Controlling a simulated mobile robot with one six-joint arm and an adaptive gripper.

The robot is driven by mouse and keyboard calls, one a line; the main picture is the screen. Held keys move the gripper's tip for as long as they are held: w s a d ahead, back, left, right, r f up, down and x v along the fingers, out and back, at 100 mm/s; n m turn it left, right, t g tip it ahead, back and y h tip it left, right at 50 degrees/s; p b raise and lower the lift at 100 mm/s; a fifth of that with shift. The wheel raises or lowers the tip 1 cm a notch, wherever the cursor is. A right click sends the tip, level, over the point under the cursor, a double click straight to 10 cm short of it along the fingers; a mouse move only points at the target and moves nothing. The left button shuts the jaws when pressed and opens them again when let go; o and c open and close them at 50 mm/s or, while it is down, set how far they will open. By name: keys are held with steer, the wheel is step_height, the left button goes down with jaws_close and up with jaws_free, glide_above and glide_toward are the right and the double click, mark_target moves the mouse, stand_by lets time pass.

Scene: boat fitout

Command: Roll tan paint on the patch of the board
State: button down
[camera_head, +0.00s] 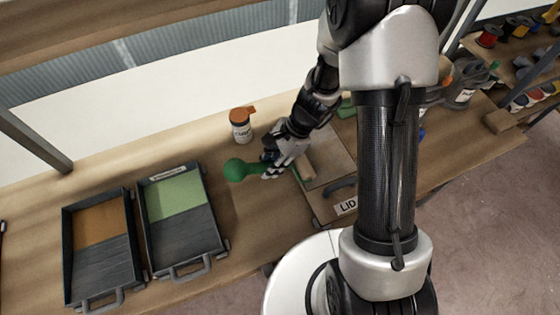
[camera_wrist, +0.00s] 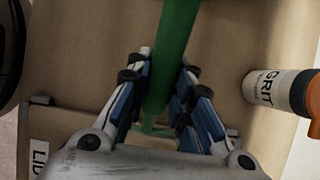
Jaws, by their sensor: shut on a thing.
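My gripper (camera_head: 275,168) is shut on a green paint roller handle (camera_head: 240,170) over the bench. In the wrist view the green handle (camera_wrist: 172,45) runs between the fingers. A pale cylinder, perhaps the roller's sleeve (camera_head: 306,165), shows just right of my gripper. The left tray (camera_head: 100,272) holds tan-brown paint (camera_head: 101,224) in its far half. The right tray (camera_head: 184,236) holds light green paint (camera_head: 174,194). A wooden board (camera_head: 318,190) with a LID label (camera_head: 346,206) lies right of my gripper, partly hidden by my arm. I cannot make out the patch.
A white bottle with an orange cap (camera_head: 241,128) stands behind my gripper; its GRIT label (camera_wrist: 268,88) shows in the wrist view. Shelves with coloured spools (camera_head: 489,36) stand at the far right. The bench left of the bottle, behind the trays, is clear.

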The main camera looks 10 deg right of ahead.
steer(key=shift+a, duration=0.15)
step_height(320, 180, up, 8)
steer(key=p, duration=0.7)
steer(key=shift+r, duration=0.1)
stand_by(1.3)
